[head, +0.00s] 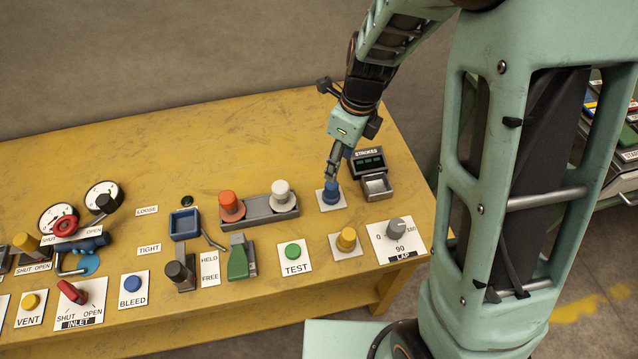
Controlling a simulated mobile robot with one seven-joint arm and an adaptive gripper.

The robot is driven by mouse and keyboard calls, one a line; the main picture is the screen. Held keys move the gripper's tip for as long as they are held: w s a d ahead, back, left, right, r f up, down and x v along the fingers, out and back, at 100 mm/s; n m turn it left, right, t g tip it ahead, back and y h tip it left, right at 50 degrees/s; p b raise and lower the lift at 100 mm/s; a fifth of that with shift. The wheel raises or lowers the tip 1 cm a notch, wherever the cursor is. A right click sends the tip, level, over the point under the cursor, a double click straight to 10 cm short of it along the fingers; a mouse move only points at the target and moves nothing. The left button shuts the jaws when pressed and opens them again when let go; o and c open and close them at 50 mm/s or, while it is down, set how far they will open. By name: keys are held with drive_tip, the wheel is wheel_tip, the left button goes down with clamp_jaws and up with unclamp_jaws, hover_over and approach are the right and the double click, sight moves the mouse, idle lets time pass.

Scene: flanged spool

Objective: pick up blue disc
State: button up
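A small blue flanged piece (330,194), round from above, stands on a white square plate on the right part of the yellow table. My gripper (332,176) points down right at the top of this piece, and its fingers partly cover it. I cannot tell whether the fingers touch it, or whether they are open or shut. A flat, light blue round patch (90,266) also shows at the left of the table, partly hidden under a dark blue valve body (84,244).
A grey holder (268,210) with orange and white knobbed pieces is to the left. A yellow knob (346,239) and LAP dial (396,228) are in front. The table's back is clear.

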sight(332, 184)
drive_tip(key=f, duration=0.3)
drive_tip(key=a+f, duration=0.1)
drive_tip(key=f, duration=0.1)
drive_tip(key=shift+w+f, duration=0.1)
drive_tip(key=shift+w, duration=0.1)
drive_tip(key=shift+w+a+f, duration=0.1)
drive_tip(key=shift+a+f, duration=0.05)
drive_tip(key=shift+f, duration=1.25)
drive_tip(key=shift+w+a+f, duration=0.1)
drive_tip(key=shift+f, duration=1.3)
clamp_jaws()
